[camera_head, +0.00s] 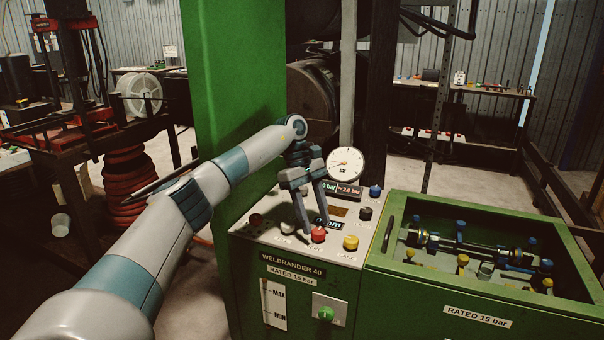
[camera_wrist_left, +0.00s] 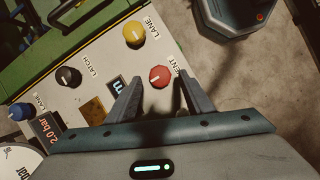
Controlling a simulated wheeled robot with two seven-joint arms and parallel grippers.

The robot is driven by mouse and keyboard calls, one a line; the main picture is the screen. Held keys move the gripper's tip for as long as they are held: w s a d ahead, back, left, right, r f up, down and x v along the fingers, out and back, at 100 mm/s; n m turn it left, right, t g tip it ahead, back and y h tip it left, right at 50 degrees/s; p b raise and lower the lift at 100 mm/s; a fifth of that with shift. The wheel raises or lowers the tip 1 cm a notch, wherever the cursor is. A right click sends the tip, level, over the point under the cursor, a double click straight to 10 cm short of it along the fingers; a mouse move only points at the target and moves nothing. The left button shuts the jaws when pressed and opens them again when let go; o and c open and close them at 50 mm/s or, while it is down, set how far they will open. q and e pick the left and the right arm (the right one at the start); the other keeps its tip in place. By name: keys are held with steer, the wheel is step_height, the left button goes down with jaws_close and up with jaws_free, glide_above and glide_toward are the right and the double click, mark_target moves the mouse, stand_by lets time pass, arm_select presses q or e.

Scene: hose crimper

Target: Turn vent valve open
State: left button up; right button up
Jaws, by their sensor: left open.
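The vent valve is a red round knob (camera_head: 318,235) on the light top panel of the green machine, above the label "VENT". In the left wrist view the red knob (camera_wrist_left: 160,77) has a small pale mark on its face, and part of its label is hidden. My left gripper (camera_head: 316,222) points down over the panel at the knob. In the left wrist view its two open fingers (camera_wrist_left: 161,84) lie on either side of the knob with gaps. I cannot tell whether the fingertips reach down beside it. My right gripper is in neither view.
A yellow knob (camera_head: 351,243) labelled "LANE" sits just right of the red one. A black knob (camera_head: 365,214) and a blue knob (camera_head: 376,191) stand farther back. A dial gauge (camera_head: 345,164) rises behind. A green bin (camera_head: 475,315) with fittings adjoins the panel at right.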

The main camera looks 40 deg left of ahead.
arm_select(q)
steer(key=v, duration=1.5)
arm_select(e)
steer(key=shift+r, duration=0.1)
arm_select(q)
steer(key=shift+a, duration=0.1)
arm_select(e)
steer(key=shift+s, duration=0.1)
